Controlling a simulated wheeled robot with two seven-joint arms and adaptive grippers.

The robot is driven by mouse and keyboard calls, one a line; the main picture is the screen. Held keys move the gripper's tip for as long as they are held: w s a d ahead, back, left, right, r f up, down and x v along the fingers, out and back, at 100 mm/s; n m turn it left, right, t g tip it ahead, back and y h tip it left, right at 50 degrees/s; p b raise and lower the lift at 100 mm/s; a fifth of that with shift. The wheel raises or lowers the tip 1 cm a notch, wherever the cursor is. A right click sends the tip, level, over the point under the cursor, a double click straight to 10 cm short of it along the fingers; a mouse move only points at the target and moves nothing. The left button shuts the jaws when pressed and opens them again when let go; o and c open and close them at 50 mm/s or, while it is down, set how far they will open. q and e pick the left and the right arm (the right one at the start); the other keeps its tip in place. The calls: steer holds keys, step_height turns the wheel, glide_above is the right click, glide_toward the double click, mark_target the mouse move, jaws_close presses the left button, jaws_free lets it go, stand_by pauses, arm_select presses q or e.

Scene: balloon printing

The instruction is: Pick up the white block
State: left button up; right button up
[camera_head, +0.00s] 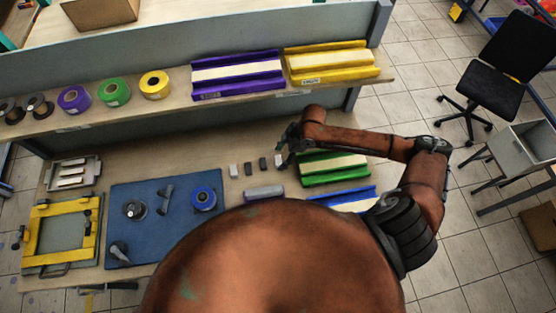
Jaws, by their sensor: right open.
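A short row of small blocks sits on the workbench. The light, whitish block (278,160) is at the right end of the row. My right gripper (286,155) is open, right beside the block at the right end. The fingers partly overlap that block in the picture, so I cannot tell whether they touch it. My left gripper is not in view.
A green tray (334,178) lies under and beside my right forearm. The upper shelf holds tape spools, a purple tray (238,87) and a yellow tray (330,77).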

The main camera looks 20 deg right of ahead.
steer(key=shift+x, duration=0.85)
steer(key=shift+s, duration=0.1)
steer(key=shift+c, duration=0.3)
steer(key=c, duration=1.1)
